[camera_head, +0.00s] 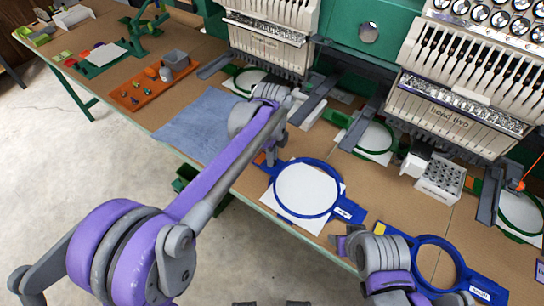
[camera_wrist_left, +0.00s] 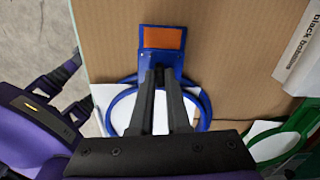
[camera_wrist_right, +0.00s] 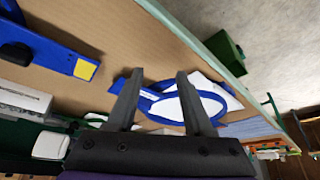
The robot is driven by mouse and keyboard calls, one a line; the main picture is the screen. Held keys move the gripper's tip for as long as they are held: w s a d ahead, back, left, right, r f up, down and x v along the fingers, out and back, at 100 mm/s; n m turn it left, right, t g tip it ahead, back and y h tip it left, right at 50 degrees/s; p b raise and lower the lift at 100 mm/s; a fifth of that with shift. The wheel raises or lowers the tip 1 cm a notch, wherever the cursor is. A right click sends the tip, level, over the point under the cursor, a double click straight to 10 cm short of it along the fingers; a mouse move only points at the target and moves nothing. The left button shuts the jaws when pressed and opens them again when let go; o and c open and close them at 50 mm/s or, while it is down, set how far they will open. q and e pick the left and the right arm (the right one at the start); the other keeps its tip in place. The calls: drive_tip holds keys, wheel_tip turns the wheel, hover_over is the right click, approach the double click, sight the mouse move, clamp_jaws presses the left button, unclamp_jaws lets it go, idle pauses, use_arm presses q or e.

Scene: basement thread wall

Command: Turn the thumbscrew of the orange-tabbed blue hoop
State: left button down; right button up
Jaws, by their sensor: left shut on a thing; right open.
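The orange-tabbed blue hoop (camera_head: 336,202) lies flat on the table around white fabric (camera_head: 300,185). Its orange tab (camera_wrist_left: 162,38) is at the top of the left wrist view. My left gripper (camera_wrist_left: 163,72) points down at the neck between tab and ring, its fingers close together on a small part there, apparently the thumbscrew, which the fingers hide. In the head view my left gripper (camera_head: 272,152) is partly covered by its own wrist. My right gripper (camera_wrist_right: 159,73) is open and empty, and the hoop shows beyond its fingers.
A second blue hoop with a yellow tab (camera_head: 380,230) lies to the right, partly behind my right wrist. Green hoops (camera_head: 374,152) sit under the embroidery heads (camera_head: 450,115).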

use_arm(q)
drive_tip(key=shift+m, duration=0.9)
drive_tip(key=c, duration=0.9)
unclamp_jaws()
drive_tip(key=shift+r, duration=0.1)
wheel_tip(320, 180, up, 11)
drive_tip(key=shift+f+p, duration=0.2)
drive_tip(key=shift+p, duration=0.15)
use_arm(e)
drive_tip(key=shift+r, duration=0.35)
